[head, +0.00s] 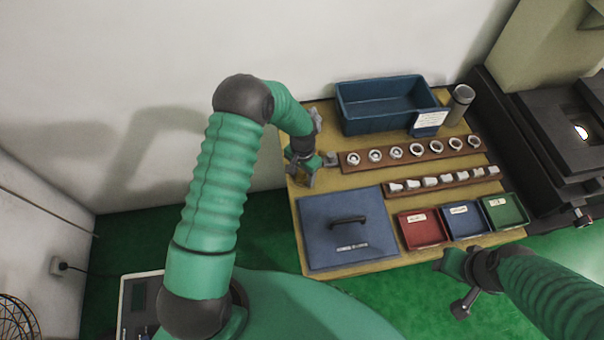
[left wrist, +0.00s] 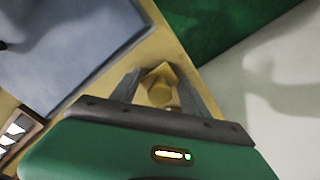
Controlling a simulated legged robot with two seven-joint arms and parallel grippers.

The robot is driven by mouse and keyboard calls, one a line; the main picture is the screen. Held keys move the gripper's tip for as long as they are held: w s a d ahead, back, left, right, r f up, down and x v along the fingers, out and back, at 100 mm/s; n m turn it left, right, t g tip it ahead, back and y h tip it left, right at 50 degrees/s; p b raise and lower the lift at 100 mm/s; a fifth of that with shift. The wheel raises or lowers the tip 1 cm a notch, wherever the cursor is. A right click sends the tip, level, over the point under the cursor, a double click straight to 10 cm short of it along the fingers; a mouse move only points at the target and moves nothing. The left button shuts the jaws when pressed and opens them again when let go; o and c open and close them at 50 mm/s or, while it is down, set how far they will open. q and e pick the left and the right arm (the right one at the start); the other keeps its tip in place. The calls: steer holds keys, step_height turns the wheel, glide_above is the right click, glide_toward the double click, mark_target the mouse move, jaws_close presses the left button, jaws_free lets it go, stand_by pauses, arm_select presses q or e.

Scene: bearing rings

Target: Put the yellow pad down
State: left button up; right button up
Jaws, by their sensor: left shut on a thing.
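In the head view the pad is small and mostly hidden by the gripper. My right gripper (head: 452,285) is at the lower right, off the board's front edge; its finger opening is unclear.
A blue lidded box (head: 347,205) lies just in front of the left gripper. Racks of rings (head: 414,151) and small cups (head: 430,181) stand to its right. Behind is a blue bin (head: 375,120); red, blue and green trays (head: 422,230) line the front right.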

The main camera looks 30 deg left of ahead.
mark_target(303, 181)
arm_select(q)
steer(key=shift+w+d+f, duration=0.1)
steer(key=shift+d+f, duration=0.05)
steer(key=shift+d, duration=0.1)
steer(key=o, duration=0.9)
steer(key=shift+a+f, duration=0.2)
steer(key=shift+a, duration=0.1)
steer(key=o, duration=0.4)
steer(key=shift+a, duration=0.3)
steer(key=shift+d+r, duration=0.1)
steer(key=shift+d, duration=0.25)
step_height(303, 181, up, 11)
steer(key=shift+a+r, duration=0.15)
steer(key=shift+r, duration=0.05)
steer(key=s+d+r+t, duration=0.1)
steer(key=s+r, duration=0.2)
steer(key=s, duration=0.2)
steer(key=s+d+r+n, duration=0.1)
steer(key=s+d+r, duration=0.1)
steer(key=s, duration=0.4)
steer(key=s+d+r+n+t, duration=0.1)
steer(key=s+d+r, duration=0.1)
steer(key=s+r, duration=0.2)
steer(key=shift+s+d+t, duration=0.2)
steer(key=shift+s+t, duration=0.1)
steer(key=shift+s, duration=0.8)
